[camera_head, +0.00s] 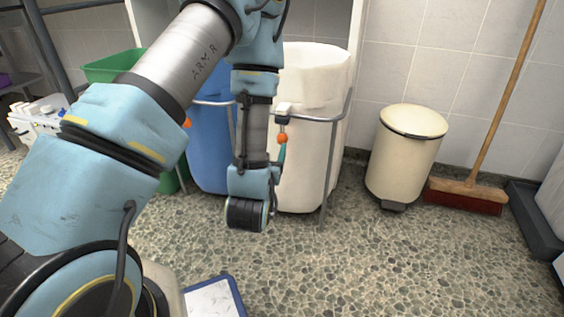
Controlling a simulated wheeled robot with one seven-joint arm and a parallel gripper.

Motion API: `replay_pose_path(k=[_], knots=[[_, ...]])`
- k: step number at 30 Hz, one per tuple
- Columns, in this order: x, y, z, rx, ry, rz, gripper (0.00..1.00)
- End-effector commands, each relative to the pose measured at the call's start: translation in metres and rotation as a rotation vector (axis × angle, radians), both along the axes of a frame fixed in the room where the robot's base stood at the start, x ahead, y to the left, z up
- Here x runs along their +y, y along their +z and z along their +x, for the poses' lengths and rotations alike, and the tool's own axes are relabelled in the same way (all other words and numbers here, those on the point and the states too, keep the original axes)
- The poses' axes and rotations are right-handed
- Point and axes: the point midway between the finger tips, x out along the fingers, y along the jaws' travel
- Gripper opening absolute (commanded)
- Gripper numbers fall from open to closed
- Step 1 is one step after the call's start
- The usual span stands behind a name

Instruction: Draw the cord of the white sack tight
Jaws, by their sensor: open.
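The white sack (312,75) hangs in a metal frame right of my arm, its left side partly hidden by the arm. A pale cord lock (284,109) sits at its front rim. A short cord hangs from it to an orange ball (282,138). My wrist hangs in front of the sacks. My gripper (280,158) is mostly hidden behind the wrist; a thin teal part shows just below the orange ball. It is open, and the ball shows above it. Whether they touch, I cannot tell.
A blue sack (209,150) hangs left of the white one, with its own orange ball (187,123). A cream pedal bin (405,155) and a broom (466,190) stand at the right. A green bin (112,66) is at the left.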

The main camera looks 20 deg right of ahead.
Motion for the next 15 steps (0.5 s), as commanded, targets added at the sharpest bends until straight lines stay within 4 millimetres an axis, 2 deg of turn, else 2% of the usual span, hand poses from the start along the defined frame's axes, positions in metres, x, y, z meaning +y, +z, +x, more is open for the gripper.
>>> replay_pose_path(k=[1, 7, 11, 15], knots=[[-0.003, -0.017, -0.007, -0.023, -0.012, -0.009, 0.69], [-0.008, -0.022, -0.017, -0.079, -0.032, -0.034, 0.69], [-0.016, -0.020, -0.008, -0.085, -0.032, -0.040, 0.69], [-0.029, -0.021, 0.013, -0.087, -0.031, -0.040, 0.69]])
